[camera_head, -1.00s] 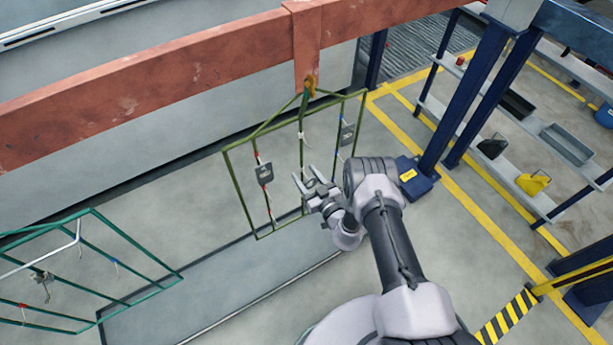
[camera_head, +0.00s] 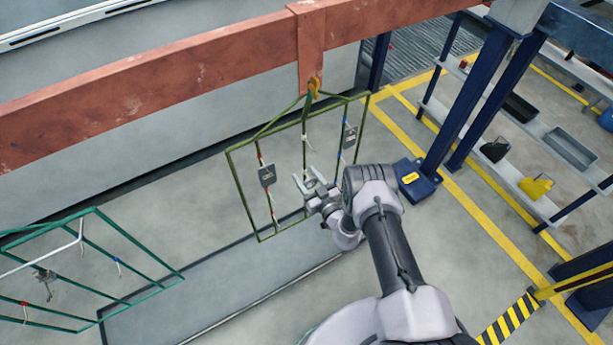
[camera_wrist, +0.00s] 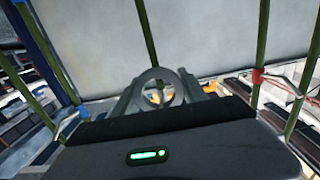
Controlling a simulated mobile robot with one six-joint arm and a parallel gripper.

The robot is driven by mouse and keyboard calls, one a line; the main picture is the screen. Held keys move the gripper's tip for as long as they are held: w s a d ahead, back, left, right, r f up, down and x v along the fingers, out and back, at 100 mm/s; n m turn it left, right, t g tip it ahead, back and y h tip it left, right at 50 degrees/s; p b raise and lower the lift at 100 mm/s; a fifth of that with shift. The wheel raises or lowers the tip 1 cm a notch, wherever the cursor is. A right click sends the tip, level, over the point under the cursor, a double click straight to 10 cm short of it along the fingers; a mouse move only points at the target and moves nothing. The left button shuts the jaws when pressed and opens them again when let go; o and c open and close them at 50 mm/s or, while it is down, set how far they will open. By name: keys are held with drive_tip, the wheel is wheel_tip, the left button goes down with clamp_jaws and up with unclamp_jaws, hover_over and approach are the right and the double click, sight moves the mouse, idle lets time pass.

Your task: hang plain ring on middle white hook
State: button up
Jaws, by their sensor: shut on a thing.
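A plain grey ring (camera_wrist: 160,88) is held between the two fingers of my gripper (camera_wrist: 160,95) in the wrist view, its hole facing the camera. In the head view my gripper (camera_head: 311,182) is in front of the lower middle of the green rack (camera_head: 238,190), and the ring is hard to make out there. A small white hook (camera_head: 305,139) sits high on the rack's middle rod, above the gripper. In the wrist view the middle rod (camera_wrist: 147,35) rises behind the ring, apart from it as far as I can tell. The hook there is not clearly visible.
Grey plates hang on the rack's left rod (camera_head: 267,175) and right rod (camera_head: 350,136). A red-marked rod with white hooks (camera_wrist: 290,88) is at right in the wrist view. A second, teal rack (camera_head: 130,237) hangs at lower left. A blue post (camera_head: 478,95) stands at right.

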drive_tip(key=o, duration=1.6)
drive_tip(key=shift+s+d, duration=0.1)
